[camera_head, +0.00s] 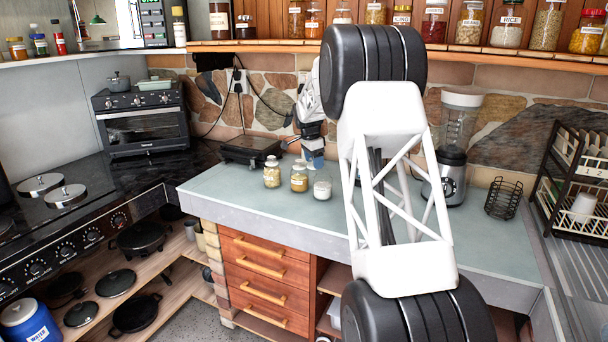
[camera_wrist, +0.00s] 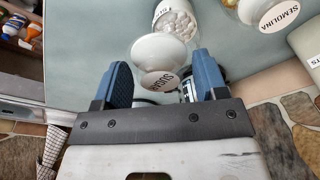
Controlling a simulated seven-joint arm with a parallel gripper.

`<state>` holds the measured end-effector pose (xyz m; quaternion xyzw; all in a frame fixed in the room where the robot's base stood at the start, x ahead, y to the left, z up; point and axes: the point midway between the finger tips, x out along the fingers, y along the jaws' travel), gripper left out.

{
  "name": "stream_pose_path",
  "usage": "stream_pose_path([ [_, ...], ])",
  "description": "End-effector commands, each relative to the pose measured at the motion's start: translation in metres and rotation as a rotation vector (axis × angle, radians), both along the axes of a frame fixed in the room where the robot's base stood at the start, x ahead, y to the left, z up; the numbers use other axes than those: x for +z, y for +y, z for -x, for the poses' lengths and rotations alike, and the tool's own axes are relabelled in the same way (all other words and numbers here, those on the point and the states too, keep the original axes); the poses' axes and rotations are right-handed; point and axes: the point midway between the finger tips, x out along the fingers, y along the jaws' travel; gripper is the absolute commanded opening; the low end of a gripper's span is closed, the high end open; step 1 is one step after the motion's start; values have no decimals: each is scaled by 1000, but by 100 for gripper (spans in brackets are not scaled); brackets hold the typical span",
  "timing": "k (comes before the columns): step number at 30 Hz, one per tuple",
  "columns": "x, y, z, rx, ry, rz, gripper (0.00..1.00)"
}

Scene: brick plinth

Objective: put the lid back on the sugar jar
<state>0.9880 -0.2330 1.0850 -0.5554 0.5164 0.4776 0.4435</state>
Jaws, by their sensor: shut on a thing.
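The sugar jar (camera_head: 322,187) is a small glass jar with white contents, upright at the right end of a row of jars on the pale green counter. My gripper (camera_wrist: 162,86) is shut on the lid, with a blue finger on each side. In the head view my gripper (camera_head: 315,160) is just above the jar, its fingers pointing down. The lid lines up closely with the jar mouth, but I cannot tell whether they touch.
Two similar jars, a middle one (camera_head: 299,178) and a left one (camera_head: 272,174), stand close to the left. A blender (camera_head: 449,178) and wire basket (camera_head: 501,198) stand to the right. A black appliance (camera_head: 249,149) is behind left. The counter's front strip is clear.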

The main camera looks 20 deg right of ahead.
Motion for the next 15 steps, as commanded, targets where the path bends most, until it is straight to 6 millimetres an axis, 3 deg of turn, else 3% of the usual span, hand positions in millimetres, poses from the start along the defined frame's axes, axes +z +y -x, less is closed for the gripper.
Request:
stream_pose_path([
  [6, 17, -33, -18, 13, -1, 0, 42],
  [15, 26, -49, -25, 21, 0, -1, 42],
])
